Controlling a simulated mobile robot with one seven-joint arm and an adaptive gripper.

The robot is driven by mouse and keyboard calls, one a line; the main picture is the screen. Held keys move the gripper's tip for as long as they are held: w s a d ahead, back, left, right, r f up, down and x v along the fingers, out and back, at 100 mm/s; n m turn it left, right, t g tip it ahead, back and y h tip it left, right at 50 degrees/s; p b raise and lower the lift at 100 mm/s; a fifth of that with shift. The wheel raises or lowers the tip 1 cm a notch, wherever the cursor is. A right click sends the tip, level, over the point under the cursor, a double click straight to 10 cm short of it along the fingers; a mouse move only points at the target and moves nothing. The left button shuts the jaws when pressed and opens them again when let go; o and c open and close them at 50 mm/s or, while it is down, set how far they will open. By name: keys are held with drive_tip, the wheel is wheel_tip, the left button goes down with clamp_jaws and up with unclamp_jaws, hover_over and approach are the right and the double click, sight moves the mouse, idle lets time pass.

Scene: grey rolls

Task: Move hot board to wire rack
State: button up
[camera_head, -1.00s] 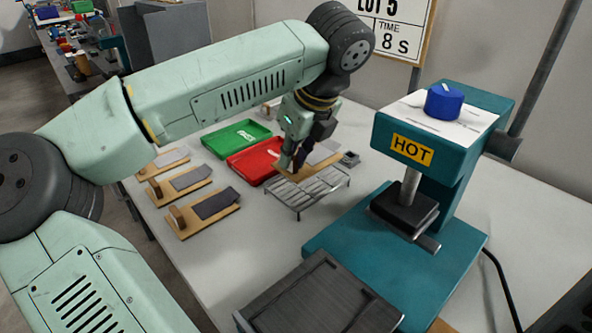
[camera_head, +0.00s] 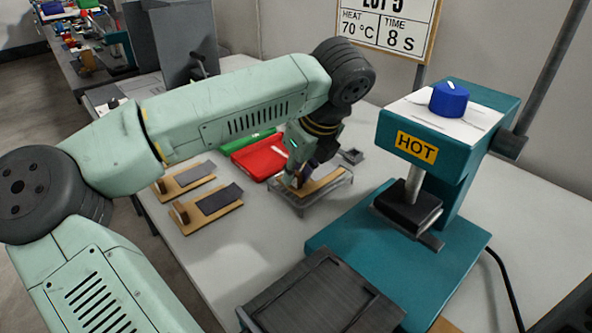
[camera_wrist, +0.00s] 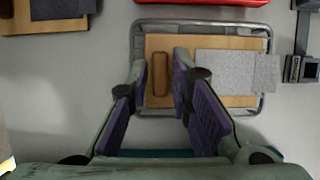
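The wire rack (camera_head: 318,203) stands on the table left of the press. A wooden board (camera_head: 326,183) with a grey patch and an upright handle lies on it; in the wrist view the board (camera_wrist: 180,42) sits within the rack's rim (camera_wrist: 200,24). The patch (camera_wrist: 225,63) is on its right part, with a small piece past its right edge. My gripper (camera_head: 292,180) is low over the board's handle end. In the wrist view its fingers (camera_wrist: 160,70) stand apart on both sides of the handle (camera_wrist: 158,75), with a gap on each side.
The teal press (camera_head: 440,150) marked HOT stands right of the rack. Red (camera_head: 258,162) and green (camera_head: 245,142) trays lie behind it. Other handled boards (camera_head: 212,203) lie at left. The table between is clear.

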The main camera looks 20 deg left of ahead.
drive_tip(key=shift+o, duration=0.9)
drive_tip(key=shift+r+p, duration=0.2)
drive_tip(key=shift+p, duration=0.1)
drive_tip(key=b+v, duration=0.1)
drive_tip(key=v, duration=1.1)
drive_tip(key=shift+f, duration=0.1)
